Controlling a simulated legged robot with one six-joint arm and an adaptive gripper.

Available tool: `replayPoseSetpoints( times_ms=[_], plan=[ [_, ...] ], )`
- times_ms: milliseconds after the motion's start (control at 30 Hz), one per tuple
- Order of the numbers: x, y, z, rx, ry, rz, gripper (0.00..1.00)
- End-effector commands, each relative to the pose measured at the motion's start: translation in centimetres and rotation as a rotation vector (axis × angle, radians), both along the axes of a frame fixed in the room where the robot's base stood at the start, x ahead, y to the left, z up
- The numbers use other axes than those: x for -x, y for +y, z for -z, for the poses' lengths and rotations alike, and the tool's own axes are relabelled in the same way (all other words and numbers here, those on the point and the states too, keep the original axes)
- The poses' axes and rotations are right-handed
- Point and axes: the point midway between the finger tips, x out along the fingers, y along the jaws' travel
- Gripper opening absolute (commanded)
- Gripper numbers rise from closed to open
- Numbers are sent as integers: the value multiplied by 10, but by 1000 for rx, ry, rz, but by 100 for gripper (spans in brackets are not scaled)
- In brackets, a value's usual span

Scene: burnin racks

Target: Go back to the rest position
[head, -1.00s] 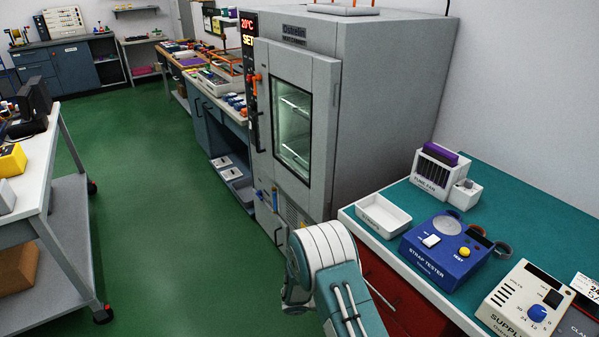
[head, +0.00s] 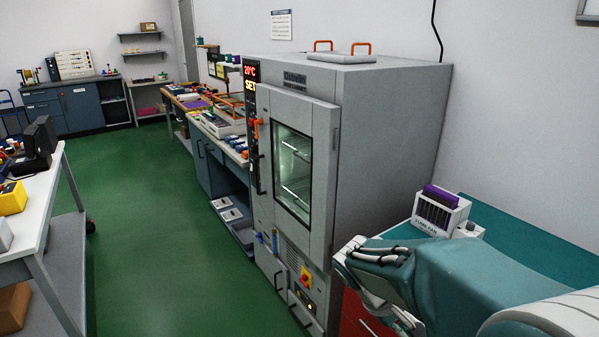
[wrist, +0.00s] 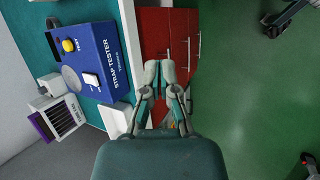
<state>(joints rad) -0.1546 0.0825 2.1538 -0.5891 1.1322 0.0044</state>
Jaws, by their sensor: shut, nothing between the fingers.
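My gripper shows in the wrist view (wrist: 160,72), with its two fingers close together and nothing between them. It hangs in front of the red drawer cabinet (wrist: 172,40), beside the edge of the teal bench.
The blue strap tester (wrist: 88,62) and a white tray (wrist: 115,118) lie beside my gripper. The grey oven (head: 375,140) stands left of the bench with its door shut. A white-topped cart (head: 38,200) is at left. Green floor (head: 150,200) between them is clear.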

Motion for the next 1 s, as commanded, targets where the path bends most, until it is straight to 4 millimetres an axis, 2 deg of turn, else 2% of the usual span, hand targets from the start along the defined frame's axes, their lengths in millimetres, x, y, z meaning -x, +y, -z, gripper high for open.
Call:
replayPoseSetpoints(
  times_ms=[33, 200, 600, 800, 1000],
  plan=[
    [10, 0, -11, -40, -45, 26, 0],
    [39, 7, -36, -176, -174, 108, 0],
    [104, 29, -80, -490, -503, 266, 0],
    [124, 39, -91, -601, -627, 311, 0],
    [129, 42, -93, -629, -654, 322, 0]
  ],
)
